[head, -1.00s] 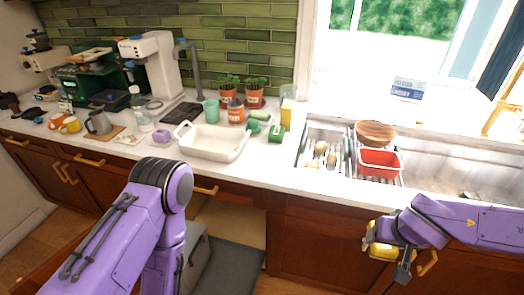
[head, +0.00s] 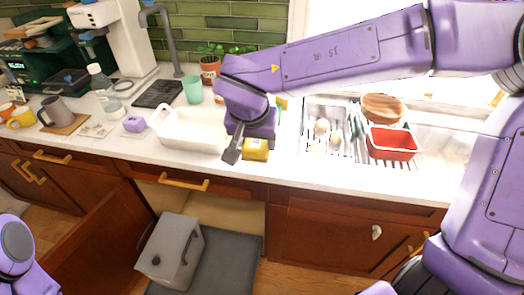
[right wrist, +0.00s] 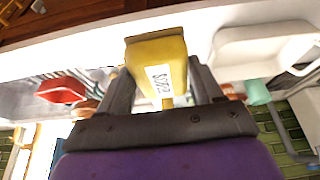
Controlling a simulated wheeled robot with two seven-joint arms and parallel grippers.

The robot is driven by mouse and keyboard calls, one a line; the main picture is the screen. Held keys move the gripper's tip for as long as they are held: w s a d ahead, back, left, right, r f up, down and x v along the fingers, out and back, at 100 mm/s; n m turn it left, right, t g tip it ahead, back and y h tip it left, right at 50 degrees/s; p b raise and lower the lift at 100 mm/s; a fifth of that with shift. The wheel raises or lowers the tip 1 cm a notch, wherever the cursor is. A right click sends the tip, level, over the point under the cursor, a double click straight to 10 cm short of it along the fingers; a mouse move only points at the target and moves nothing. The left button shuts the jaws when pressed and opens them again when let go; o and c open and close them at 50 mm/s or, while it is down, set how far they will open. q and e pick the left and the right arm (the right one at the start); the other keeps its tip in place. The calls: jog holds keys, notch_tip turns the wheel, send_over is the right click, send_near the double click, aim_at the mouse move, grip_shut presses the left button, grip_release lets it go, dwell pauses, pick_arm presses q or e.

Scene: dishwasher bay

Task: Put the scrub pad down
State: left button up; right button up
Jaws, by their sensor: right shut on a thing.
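The scrub pad (head: 256,150) is a yellow block with a printed label. It shows large in the right wrist view (right wrist: 157,65), between the two dark fingers. My right gripper (head: 243,148) is shut on it, over the front part of the counter (head: 300,175), right of the white baking dish. I cannot tell whether the pad touches the counter. My left gripper is out of view; only a part of my left arm shows at the lower left.
The white dish (head: 185,140) stands left of the pad. The sink rack to the right holds a red tub (head: 392,143) and a wooden bowl (head: 382,107). A purple block (head: 134,124) and a grey mug (head: 57,111) stand further left. Bare counter lies along the front edge.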

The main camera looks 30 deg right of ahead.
jog(key=shift+w+d, duration=0.25)
jog(key=shift+w, duration=0.1)
jog(key=w+d+f+p, duration=0.1)
jog(key=w+d+f, duration=0.1)
jog(key=w+f, duration=0.1)
jog(key=w+d+f, duration=0.3)
jog(key=w+d+f+p, duration=0.1)
jog(key=w+d+f, duration=0.1)
jog(key=w+f, duration=0.2)
jog(key=shift+d+p, duration=0.3)
jog(key=shift+d, duration=0.1)
notch_tip(320, 180, down, 3)
jog(key=shift+w+r, duration=0.1)
jog(key=shift+r, duration=0.1)
jog(key=o, duration=0.9)
jog(key=shift+f, duration=0.2)
jog(key=shift+o, duration=0.2)
